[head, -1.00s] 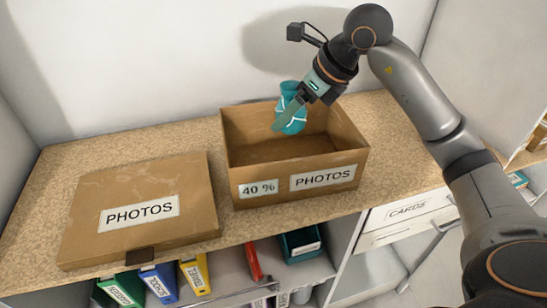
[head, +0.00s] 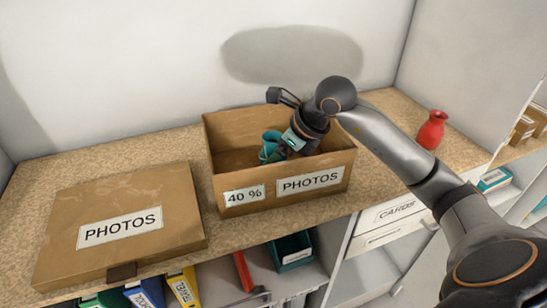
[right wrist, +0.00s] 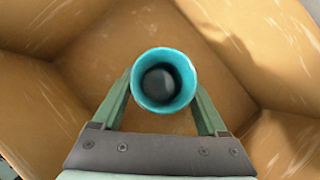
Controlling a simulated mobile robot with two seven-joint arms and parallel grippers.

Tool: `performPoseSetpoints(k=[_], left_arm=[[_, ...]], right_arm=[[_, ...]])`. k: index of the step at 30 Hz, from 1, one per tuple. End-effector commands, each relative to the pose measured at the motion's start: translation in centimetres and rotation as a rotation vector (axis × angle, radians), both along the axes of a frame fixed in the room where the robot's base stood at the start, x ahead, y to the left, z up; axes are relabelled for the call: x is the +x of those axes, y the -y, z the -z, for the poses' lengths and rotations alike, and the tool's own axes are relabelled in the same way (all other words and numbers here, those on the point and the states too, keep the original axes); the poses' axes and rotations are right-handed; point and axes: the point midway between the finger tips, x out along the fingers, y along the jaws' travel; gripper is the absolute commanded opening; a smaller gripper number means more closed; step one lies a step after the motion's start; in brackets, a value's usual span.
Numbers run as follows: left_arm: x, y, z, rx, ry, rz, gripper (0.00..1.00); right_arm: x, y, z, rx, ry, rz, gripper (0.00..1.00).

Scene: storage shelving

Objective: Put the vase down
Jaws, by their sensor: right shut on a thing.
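The teal vase (head: 271,146) is down inside the open cardboard box (head: 232,204) marked PHOTOS and 40 %. My right gripper (head: 284,150) reaches into the box from the right and is shut on the vase. In the right wrist view the vase (right wrist: 163,80) shows its round mouth from above, between the two green fingers of my right gripper (right wrist: 162,105). The box walls and floor (right wrist: 190,42) surround it. The vase's base is hidden, so I cannot tell whether it touches the box floor. My left gripper is not in view.
A closed cardboard box or lid (head: 120,220) marked PHOTOS lies at the left of the counter (head: 62,163). A red vase (head: 432,130) stands at the right. Binders (head: 184,289) and a CARDS drawer (head: 392,215) are below the counter.

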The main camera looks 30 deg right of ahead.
Motion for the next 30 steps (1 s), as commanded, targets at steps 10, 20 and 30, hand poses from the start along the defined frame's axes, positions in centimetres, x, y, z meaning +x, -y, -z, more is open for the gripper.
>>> performPoseSetpoints(k=[10, 20, 30], left_arm=[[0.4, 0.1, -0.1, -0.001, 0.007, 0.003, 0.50], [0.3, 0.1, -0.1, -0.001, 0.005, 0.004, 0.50], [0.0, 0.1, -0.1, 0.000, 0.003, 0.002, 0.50]], right_arm=[[0.0, 0.0, 0.1, 0.000, 0.000, 0.000, 0.88], [0.0, 0.0, 0.1, 0.000, -0.001, 0.000, 1.00], [-2.0, 1.2, -3.8, -0.005, 0.004, 0.003, 1.00]])
